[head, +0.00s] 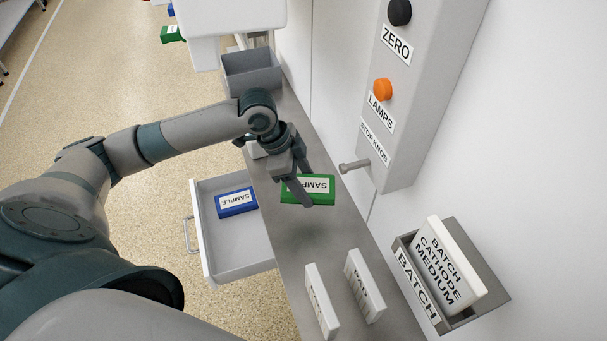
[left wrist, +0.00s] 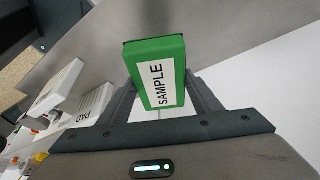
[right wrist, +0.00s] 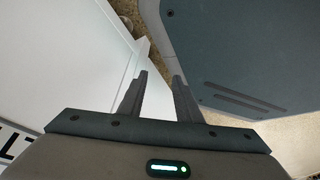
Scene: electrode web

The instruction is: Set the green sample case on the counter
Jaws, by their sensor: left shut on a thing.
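The green sample case (head: 318,186) has a white SAMPLE label and is held by my left gripper (head: 305,190) over the grey counter (head: 312,239). In the left wrist view the green case (left wrist: 158,72) sits between the two fingers of my left gripper (left wrist: 165,95), which is shut on it. In the head view a dark shadow lies on the counter below it; I cannot tell whether the case touches the counter. My right gripper (right wrist: 158,80) shows in the right wrist view, with its fingers apart and nothing between them.
An open drawer (head: 240,264) at the counter's left side holds a blue sample case (head: 237,202). A grey bin (head: 251,74) stands at the back. Two white upright blocks, one a PAD box (head: 364,287), stand in front. A BATCH holder (head: 418,290) is at right.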

